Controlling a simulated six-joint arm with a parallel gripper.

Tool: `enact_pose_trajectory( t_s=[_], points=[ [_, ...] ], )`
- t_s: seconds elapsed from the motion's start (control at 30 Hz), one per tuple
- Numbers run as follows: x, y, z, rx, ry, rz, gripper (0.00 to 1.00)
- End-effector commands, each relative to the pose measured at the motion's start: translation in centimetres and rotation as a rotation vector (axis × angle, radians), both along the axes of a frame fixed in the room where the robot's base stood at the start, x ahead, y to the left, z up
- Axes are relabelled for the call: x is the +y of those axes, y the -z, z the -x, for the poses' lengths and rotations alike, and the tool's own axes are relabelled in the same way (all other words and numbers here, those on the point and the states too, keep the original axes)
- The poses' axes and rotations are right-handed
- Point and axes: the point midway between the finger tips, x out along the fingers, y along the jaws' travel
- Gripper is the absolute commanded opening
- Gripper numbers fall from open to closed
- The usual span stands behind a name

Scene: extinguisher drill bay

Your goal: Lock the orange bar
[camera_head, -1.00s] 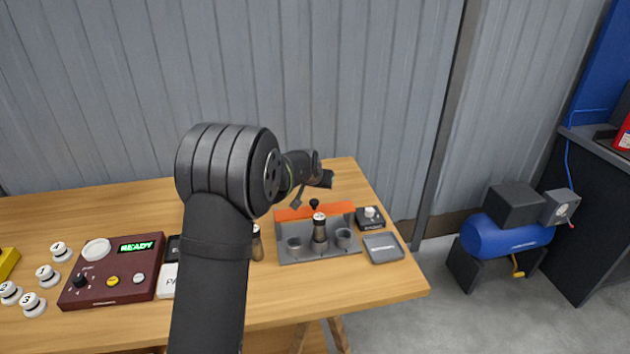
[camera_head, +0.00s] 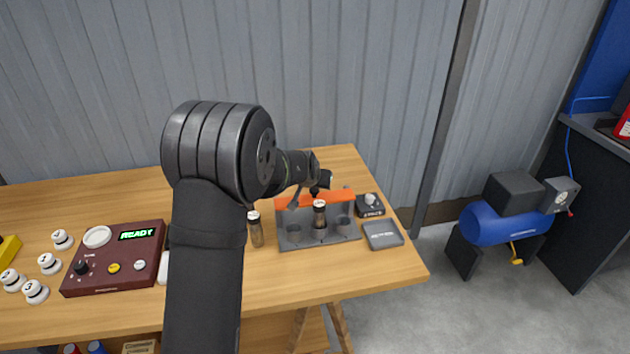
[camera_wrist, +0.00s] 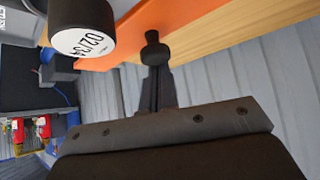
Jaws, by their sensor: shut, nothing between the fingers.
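The orange bar (camera_head: 335,197) runs along the top back of a grey holder (camera_head: 318,240). A black knob (camera_head: 314,192) stands on the bar near its left part. In the wrist view the bar (camera_wrist: 128,32) crosses the top, and the knob (camera_wrist: 154,50) lies right at the tips of my gripper (camera_wrist: 157,78). My gripper is shut and empty; I cannot tell whether it touches the knob. A dark white-topped cylinder (camera_head: 319,217) stands in the holder's middle place; its labelled top (camera_wrist: 90,41) looms close in the wrist view.
A similar cylinder (camera_head: 255,230) stands left of the holder. A small dark box with a light knob (camera_head: 370,204) and a grey pad (camera_head: 382,235) are to its right. A maroon panel (camera_head: 115,270) reading READY and several numbered white pieces are at left. Wood behind the holder is clear.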

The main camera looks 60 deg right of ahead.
Motion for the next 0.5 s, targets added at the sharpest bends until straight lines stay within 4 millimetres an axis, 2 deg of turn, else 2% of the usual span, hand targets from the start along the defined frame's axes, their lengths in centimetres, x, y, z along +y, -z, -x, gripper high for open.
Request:
enact_pose_trajectory(
  t_s=[0.2, 0.5],
  points=[
    [1.6, 0.0, 1.5, 0.0, 0.001, -0.001, 0.0],
    [1.7, 0.2, 1.6, 0.002, 0.0, -0.005, 0.0]
  ],
)
